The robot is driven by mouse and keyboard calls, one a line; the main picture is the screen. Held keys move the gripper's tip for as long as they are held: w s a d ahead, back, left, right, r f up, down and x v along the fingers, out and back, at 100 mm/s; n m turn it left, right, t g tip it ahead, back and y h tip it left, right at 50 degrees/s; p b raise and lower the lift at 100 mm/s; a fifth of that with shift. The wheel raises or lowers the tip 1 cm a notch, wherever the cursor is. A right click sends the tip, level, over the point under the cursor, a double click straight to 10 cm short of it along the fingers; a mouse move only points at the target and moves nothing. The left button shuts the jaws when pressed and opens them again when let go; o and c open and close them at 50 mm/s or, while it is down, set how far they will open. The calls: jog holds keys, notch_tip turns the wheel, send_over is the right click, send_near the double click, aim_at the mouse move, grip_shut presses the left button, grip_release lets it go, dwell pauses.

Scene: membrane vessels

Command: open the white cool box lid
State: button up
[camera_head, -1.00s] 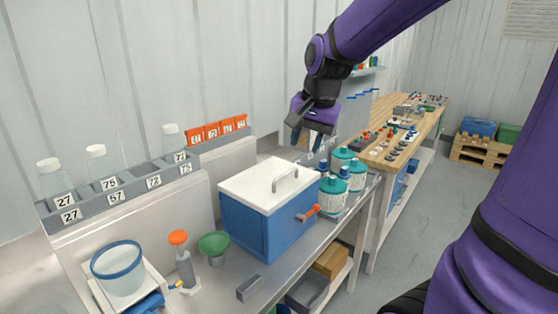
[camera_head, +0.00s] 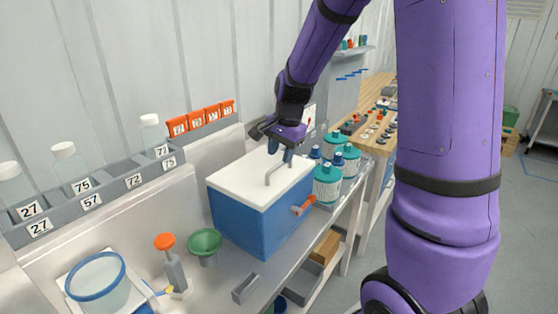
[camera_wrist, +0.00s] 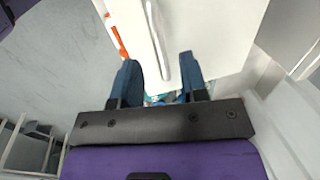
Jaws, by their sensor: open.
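The cool box (camera_head: 243,221) has a blue body and a white lid (camera_head: 240,182), and stands on the metal bench. The lid lies flat and shut. A grey bar handle (camera_head: 275,171) rises from the lid, and an orange latch (camera_head: 304,206) sits on the box's right side. My gripper (camera_head: 281,156) is open and empty, just above the far end of the handle. In the wrist view my gripper's two blue fingers (camera_wrist: 160,70) are apart, with the handle (camera_wrist: 157,45) running between their tips on the white lid (camera_wrist: 205,35). Whether the fingers touch the handle cannot be told.
Teal-lidded jars (camera_head: 327,182) stand close to the box's right. A green funnel (camera_head: 205,243), an orange-topped cylinder (camera_head: 173,264) and a blue-rimmed tub (camera_head: 97,284) stand to its left. A rack (camera_head: 105,192) with bottles runs behind. A small grey block (camera_head: 245,288) lies at the front.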

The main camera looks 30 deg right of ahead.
aim_at(278, 164)
jog(key=shift+w+a+f, duration=0.1)
jog(key=shift+w+f, duration=0.05)
jog(key=shift+f, duration=0.6)
jog(key=shift+w+a+f, duration=0.1)
jog(key=shift+f, duration=0.65)
grip_shut()
jog(key=shift+r, duration=0.1)
